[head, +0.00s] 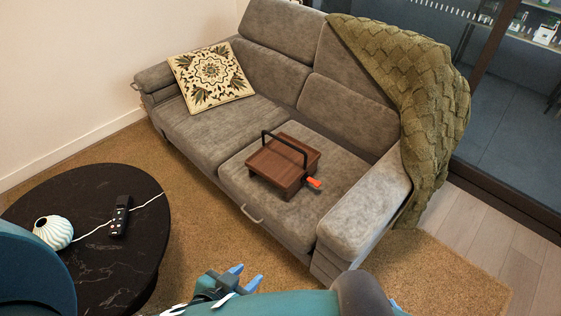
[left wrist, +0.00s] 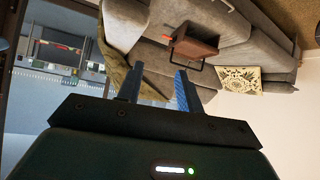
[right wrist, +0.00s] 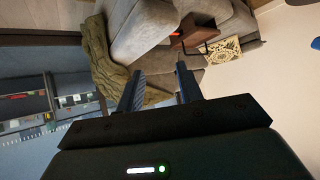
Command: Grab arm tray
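The arm tray (head: 290,160) is a brown wooden box-like tray with a black bar handle and an orange-red item at its right side. It rests on the right seat of the grey sofa. It also shows in the left wrist view (left wrist: 196,46) and, partly hidden, in the right wrist view (right wrist: 199,33). My left gripper (head: 246,277) is at the bottom of the head view, well short of the sofa. Its fingers (left wrist: 157,88) are apart and empty. My right gripper (right wrist: 158,85) is open and empty in its wrist view; its fingers are not clear in the head view.
The grey sofa (head: 205,137) carries a patterned cushion (head: 212,76) and a green knitted blanket (head: 410,80). A round black table (head: 110,255) at left holds a white striped vase (head: 53,232) and a black remote (head: 120,216). Brown rug (head: 205,225) lies open before the sofa.

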